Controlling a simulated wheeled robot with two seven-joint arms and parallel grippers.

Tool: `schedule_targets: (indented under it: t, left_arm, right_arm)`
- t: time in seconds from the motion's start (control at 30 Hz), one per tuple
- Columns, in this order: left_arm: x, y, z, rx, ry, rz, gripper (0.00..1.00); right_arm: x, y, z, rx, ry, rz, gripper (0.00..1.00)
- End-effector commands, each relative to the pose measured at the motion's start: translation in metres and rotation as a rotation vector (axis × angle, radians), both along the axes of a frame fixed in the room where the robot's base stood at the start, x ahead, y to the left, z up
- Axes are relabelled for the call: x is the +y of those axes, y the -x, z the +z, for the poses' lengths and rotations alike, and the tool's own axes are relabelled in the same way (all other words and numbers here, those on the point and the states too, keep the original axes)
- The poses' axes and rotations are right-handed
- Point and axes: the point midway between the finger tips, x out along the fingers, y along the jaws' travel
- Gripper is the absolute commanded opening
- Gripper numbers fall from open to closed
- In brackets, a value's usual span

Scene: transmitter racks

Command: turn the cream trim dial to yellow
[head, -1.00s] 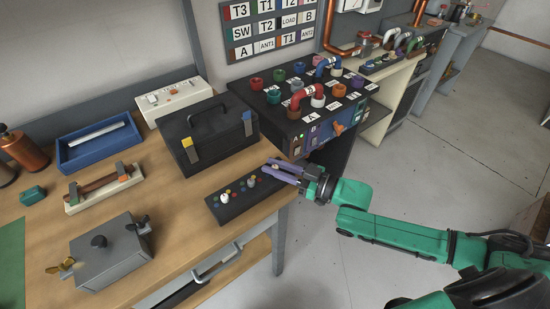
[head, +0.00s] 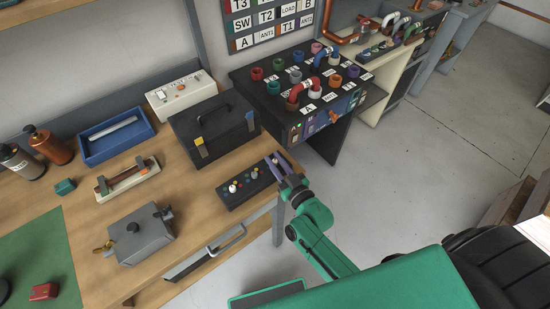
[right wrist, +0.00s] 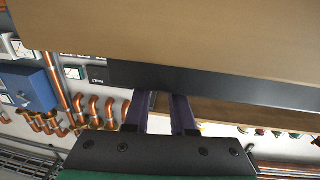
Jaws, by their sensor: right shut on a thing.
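A low dark panel (head: 226,198) lies along the front right edge of the wooden bench, with a white knob, a grey knob (head: 255,172) and small coloured dots on top. My right gripper (head: 278,164) is over the panel's right end, its purple fingers closed around the rightmost knob. That knob looked pale cream earlier; now the fingers mostly hide it, and I cannot read which colour it points to. In the right wrist view, both purple fingers (right wrist: 164,103) reach to the dark panel's edge, and the knob is hidden. My left gripper is out of view.
A black toolbox (head: 214,130) stands just behind the panel. A grey metal box (head: 140,235) is to the left on the bench. A dark console (head: 300,78) with coloured sockets stands beyond the bench.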

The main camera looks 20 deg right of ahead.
Motion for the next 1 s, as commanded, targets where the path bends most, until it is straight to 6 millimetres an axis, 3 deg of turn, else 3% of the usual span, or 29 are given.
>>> schedule_targets:
  t: [0.37,0.4,0.43,0.47,0.8,1.0]
  left_arm:
    - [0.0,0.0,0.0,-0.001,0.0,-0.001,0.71]
    - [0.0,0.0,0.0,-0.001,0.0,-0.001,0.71]
    - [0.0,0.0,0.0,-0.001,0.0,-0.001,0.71]
    - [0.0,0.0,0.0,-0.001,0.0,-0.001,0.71]
    - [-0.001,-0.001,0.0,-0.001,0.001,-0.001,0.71]
    - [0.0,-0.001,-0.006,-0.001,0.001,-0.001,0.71]
  right_arm:
    - [0.0,-0.001,0.001,-0.005,-0.001,-0.004,0.0]
    - [0.0,-0.001,0.002,-0.005,-0.001,-0.004,0.38]
    - [0.0,-0.001,0.002,-0.005,-0.001,-0.004,0.5]
    - [0.0,-0.001,0.001,-0.005,-0.001,-0.004,0.53]
    - [0.0,0.002,0.0,-0.003,-0.001,-0.003,0.53]
    - [-0.007,0.028,-0.002,0.0,-0.001,-0.004,0.53]
